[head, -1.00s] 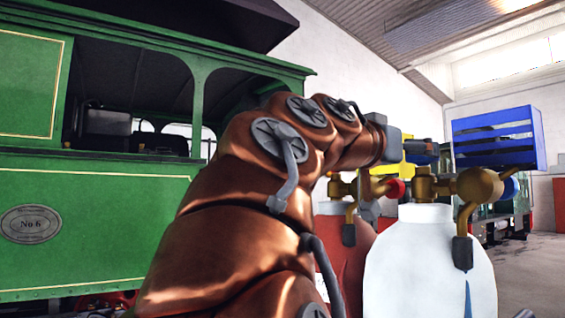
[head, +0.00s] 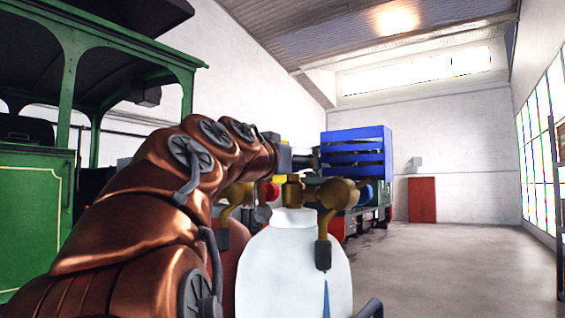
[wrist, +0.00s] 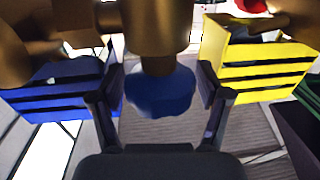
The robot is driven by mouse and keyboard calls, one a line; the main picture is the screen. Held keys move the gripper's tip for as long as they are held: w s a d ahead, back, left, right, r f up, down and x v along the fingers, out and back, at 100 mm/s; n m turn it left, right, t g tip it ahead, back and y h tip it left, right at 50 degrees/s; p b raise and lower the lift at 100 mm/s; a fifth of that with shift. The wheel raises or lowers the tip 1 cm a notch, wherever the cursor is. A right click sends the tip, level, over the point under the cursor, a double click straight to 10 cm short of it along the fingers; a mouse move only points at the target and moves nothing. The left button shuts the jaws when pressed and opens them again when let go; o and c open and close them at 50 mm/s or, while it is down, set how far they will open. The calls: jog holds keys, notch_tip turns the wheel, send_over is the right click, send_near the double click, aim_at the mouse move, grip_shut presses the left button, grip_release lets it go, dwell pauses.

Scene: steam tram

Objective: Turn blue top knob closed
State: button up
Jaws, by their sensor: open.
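In the wrist view, a blue knob (wrist: 160,92) sits at the end of a brass valve body (wrist: 155,30). My gripper (wrist: 160,100) is open, with one dark finger on each side of the blue knob. Gaps show between the fingers and the knob, so I see no clear contact. In the head view, my gripper (head: 302,160) is small and dark above the brass fittings (head: 338,193) on a white bottle (head: 295,270). My arm hides part of the fittings there.
A blue slatted box (head: 357,148) stands behind the bottle; a yellow slatted box (wrist: 255,65) shows at right in the wrist view. A darker red bottle is partly hidden by my arm. A green tram (head: 30,215) stands left. Open floor (head: 460,265) lies right.

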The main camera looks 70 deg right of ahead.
jog(key=c, duration=0.9)
jog(key=shift+m+g+b, duration=0.3)
jog(key=shift+g+b, duration=0.1)
jog(key=shift+g, duration=0.1)
